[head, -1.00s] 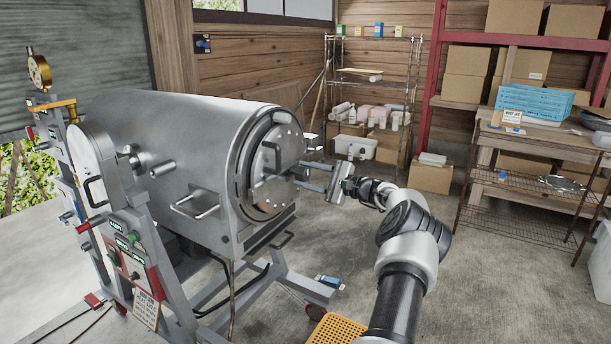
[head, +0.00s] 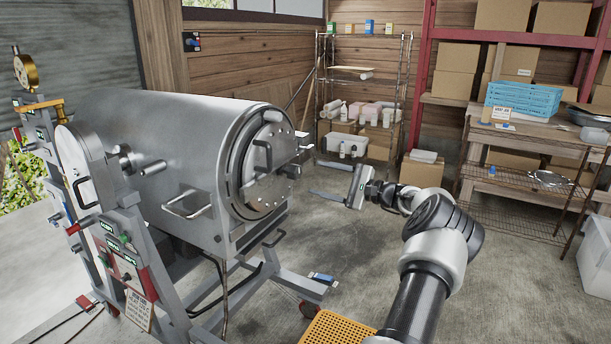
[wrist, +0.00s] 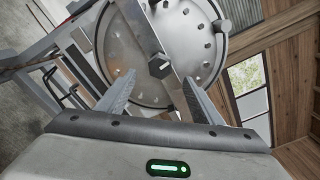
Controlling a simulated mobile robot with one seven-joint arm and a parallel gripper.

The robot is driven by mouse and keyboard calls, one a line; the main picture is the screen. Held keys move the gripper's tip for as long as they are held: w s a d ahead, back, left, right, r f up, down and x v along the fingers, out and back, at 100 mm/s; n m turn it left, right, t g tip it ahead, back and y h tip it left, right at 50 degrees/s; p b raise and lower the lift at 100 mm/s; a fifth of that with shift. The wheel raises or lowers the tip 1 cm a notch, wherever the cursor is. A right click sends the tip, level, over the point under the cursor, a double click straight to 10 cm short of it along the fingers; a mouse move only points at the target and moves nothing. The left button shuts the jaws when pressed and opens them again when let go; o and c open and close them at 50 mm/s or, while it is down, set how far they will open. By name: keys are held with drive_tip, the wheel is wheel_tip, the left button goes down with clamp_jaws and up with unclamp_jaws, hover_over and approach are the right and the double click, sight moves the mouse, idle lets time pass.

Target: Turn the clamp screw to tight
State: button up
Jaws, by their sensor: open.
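The clamp screw (wrist: 160,66) shows in the wrist view as a dark hexagonal head on a flat bar (wrist: 148,32) crossing the round steel door (wrist: 115,50). In the head view the screw (head: 291,171) seems to be the small piece sticking out to the right of the door (head: 262,190) on the drum's end. My gripper (head: 318,192) is to the right of the door with clear air between. In the wrist view its two fingers (wrist: 158,82) are spread, empty, on either side below the screw. The screw's tightness cannot be told.
The steel drum (head: 170,140) stands on a grey frame with a red-edged control panel (head: 128,270). Handles (head: 188,205) stick out from its side. An orange perforated crate (head: 335,330) is on the floor near my arm. A wire rack (head: 365,105) and a workbench (head: 535,145) stand behind; open floor lies between.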

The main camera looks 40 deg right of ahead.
drive_tip(key=v, duration=0.8)
drive_tip(key=shift+s, duration=0.2)
drive_tip(key=shift+r, duration=0.1)
